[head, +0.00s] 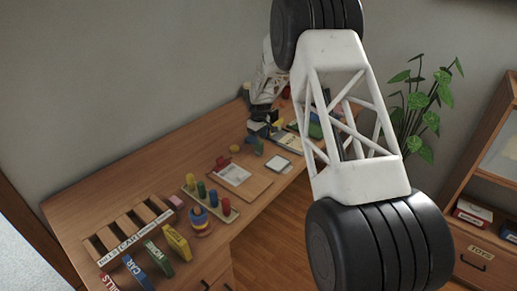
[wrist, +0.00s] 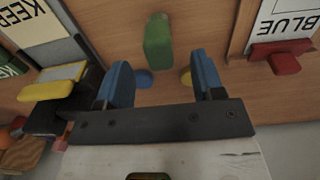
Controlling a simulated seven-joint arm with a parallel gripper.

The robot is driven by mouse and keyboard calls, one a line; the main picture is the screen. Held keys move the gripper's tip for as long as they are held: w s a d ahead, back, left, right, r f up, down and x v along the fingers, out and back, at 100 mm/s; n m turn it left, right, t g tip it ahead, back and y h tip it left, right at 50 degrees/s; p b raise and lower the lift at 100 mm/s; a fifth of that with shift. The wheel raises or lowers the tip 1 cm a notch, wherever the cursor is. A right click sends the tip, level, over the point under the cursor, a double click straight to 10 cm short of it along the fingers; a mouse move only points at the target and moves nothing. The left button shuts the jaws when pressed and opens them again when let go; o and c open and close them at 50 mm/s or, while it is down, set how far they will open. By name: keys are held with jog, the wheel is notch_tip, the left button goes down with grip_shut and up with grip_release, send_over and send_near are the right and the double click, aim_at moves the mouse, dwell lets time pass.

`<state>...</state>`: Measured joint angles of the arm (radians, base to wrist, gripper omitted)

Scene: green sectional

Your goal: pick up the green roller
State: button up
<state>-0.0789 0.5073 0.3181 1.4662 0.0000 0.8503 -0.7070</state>
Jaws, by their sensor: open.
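The green roller (wrist: 158,42) is a green block-like piece on the wooden desk in the wrist view. It lies just beyond my gripper (wrist: 162,80), roughly in line with the gap between its two blue fingers, and is not held. My gripper is open and empty. In the head view the roller looks to be the small green piece (head: 258,148) just below my gripper (head: 262,132), which is small and partly blurred there.
A blue piece (wrist: 143,77) and a yellow piece (wrist: 186,77) lie close by the fingers. A pegboard (head: 228,213) and labelled bins (head: 120,232) stand at the desk's near left. My white arm link covers the head view's right-centre.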

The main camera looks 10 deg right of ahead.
aim_at(258, 145)
dwell(0.3)
jog(key=shift+f, duration=2.6)
jog(key=shift+c, duration=0.2)
jog(key=c, duration=1)
